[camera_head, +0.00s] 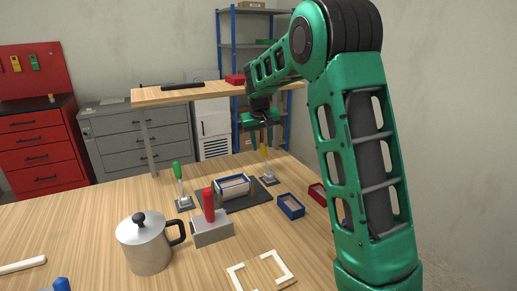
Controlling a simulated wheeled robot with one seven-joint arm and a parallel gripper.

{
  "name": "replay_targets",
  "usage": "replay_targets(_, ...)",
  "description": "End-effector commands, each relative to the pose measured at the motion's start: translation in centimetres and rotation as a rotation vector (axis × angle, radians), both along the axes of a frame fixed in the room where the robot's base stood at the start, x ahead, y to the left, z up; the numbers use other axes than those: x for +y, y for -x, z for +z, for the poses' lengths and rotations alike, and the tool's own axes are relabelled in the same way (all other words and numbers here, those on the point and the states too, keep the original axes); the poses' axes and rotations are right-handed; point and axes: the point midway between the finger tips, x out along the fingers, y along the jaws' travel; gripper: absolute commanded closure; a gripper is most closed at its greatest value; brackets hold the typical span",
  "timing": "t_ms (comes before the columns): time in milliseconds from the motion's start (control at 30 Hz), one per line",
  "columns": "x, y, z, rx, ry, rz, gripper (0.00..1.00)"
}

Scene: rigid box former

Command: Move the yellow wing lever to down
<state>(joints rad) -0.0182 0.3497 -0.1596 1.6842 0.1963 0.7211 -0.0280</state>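The yellow wing lever (265,157) stands upright on a small grey base, at the back right of the box former (248,194) on the wooden table. My gripper (262,137) hangs pointing down right at the top of the yellow lever, seen from far off. Its fingers are dark and small, so I cannot tell whether they are open, shut or touching the lever. A green-handled lever (178,178) stands upright on its base at the former's left. A red-handled lever (209,205) stands upright on a grey block in front of the former.
A metal moka pot (147,246) stands at the front left. A blue tray (291,206) and a dark red tray (317,192) lie right of the former. A pale, flat frame-like piece (262,272) lies at the front. The left part of the table is mostly clear.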

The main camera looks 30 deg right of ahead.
Motion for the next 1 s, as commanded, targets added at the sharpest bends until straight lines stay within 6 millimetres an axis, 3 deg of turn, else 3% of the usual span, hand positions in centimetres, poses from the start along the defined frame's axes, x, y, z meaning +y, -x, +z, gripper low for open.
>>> replay_targets(200,-0.5,-0.6,-1.7,0.0,0.0,0.0,0.63)
replay_targets(533,-0.5,-0.7,-1.9,-0.001,-0.001,0.001,0.63)
replay_targets(700,-0.5,-0.7,-1.8,-0.001,0.0,0.001,1.0)
replay_targets(767,-0.5,-0.7,-1.8,-0.001,0.0,0.001,1.0)
replay_targets(800,0.9,-0.8,-1.8,-0.001,0.0,0.009,1.0)
replay_targets(1000,0.7,-1.1,-1.8,-0.011,-0.002,0.016,1.0)
